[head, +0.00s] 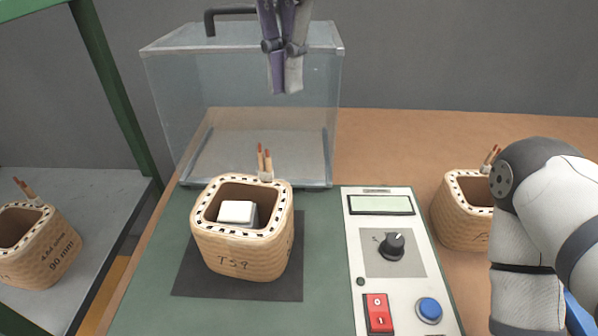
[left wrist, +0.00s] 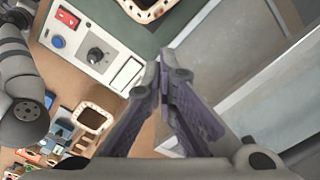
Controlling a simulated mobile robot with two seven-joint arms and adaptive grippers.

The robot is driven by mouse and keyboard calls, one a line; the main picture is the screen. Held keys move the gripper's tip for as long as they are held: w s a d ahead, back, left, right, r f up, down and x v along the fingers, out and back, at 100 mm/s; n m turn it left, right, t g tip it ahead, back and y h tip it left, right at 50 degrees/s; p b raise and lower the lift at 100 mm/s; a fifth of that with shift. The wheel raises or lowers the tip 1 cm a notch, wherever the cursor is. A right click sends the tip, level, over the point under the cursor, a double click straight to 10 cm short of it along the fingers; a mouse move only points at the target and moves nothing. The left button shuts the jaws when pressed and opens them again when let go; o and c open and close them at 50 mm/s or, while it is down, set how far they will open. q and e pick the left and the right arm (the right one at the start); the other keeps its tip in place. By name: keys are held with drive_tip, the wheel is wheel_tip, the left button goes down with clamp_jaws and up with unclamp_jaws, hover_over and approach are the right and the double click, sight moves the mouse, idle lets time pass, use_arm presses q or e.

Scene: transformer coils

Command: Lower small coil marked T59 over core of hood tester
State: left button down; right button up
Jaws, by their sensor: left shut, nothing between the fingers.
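The small coil marked T59 (head: 240,258) stands upright on the dark mat (head: 200,283) of the hood tester. It is around the core, whose white top (head: 237,212) shows inside its opening. Two copper-tipped leads rise from its back rim. The coil's rim also shows at the top edge of the left wrist view (left wrist: 146,11). My left gripper (head: 285,88) is shut and empty, above and behind the coil in front of the clear hood, apart from the coil. Its closed fingers also show in the left wrist view (left wrist: 166,62). My right arm shows at the right, but its gripper does not.
The clear hood (head: 165,90) with a black handle stands behind the coil. A control panel (head: 352,275) with knob, red switch and blue button is to the right. One more coil (head: 455,222) stands beside my right arm; another (head: 45,262) is on the grey shelf (head: 100,195).

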sight(290, 195)
use_arm(q)
drive_tip(key=f, duration=1.9)
drive_tip(key=shift+s+a, duration=0.1)
drive_tip(key=shift+s, duration=0.3)
use_arm(e)
drive_tip(key=shift+s+f, duration=0.25)
drive_tip(key=shift+s, duration=0.35)
